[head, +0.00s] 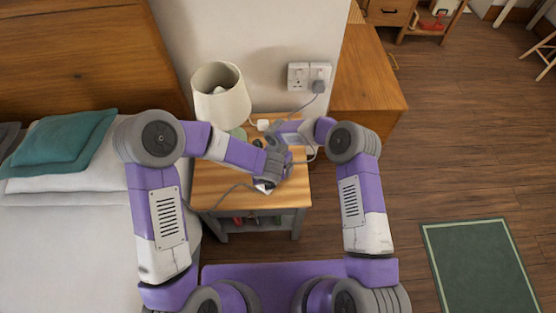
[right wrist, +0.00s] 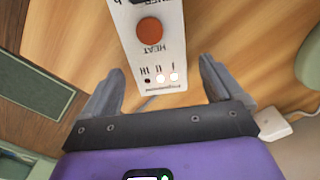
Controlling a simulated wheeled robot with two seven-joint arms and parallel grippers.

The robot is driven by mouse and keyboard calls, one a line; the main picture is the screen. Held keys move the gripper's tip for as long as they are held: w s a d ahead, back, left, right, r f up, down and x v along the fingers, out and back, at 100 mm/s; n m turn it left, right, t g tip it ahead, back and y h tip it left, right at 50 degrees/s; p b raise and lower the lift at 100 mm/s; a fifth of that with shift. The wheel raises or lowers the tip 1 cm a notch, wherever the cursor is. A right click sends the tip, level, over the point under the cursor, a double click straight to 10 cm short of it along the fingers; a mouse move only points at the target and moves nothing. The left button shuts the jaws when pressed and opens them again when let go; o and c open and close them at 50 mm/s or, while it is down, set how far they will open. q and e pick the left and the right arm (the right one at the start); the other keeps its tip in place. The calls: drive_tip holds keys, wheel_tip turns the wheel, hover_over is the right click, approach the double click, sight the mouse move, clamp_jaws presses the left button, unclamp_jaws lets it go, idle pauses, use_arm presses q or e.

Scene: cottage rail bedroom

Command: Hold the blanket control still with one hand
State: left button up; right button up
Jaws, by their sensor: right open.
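The blanket control (right wrist: 150,45) is a white slab with an orange HEAT knob and a row of small lights. In the right wrist view its near end lies between the two fingers of my right gripper (right wrist: 160,88), which is open, with a gap on each side. The control's far end runs out of that view. In the head view a small white part of the control (head: 264,187) shows on the wooden nightstand (head: 215,190), beside my left gripper (head: 269,177). The arms cover most of it there, and the left fingers are too hidden to read.
A lamp with a cream shade (head: 220,95) stands at the nightstand's back. A white plug-like piece (right wrist: 274,124) with a cable lies right of my right gripper. A wall socket (head: 308,77) is behind. The bed (head: 70,240) is left; a wooden cabinet (head: 368,85) is right.

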drive_tip(key=shift+f, duration=0.5)
drive_tip(key=shift+c, duration=0.2)
drive_tip(key=c, duration=1.2)
drive_tip(key=o, duration=1.2)
drive_tip(key=shift+r, duration=0.1)
wheel_tip(320, 180, up, 7)
drive_tip(key=shift+r, duration=0.15)
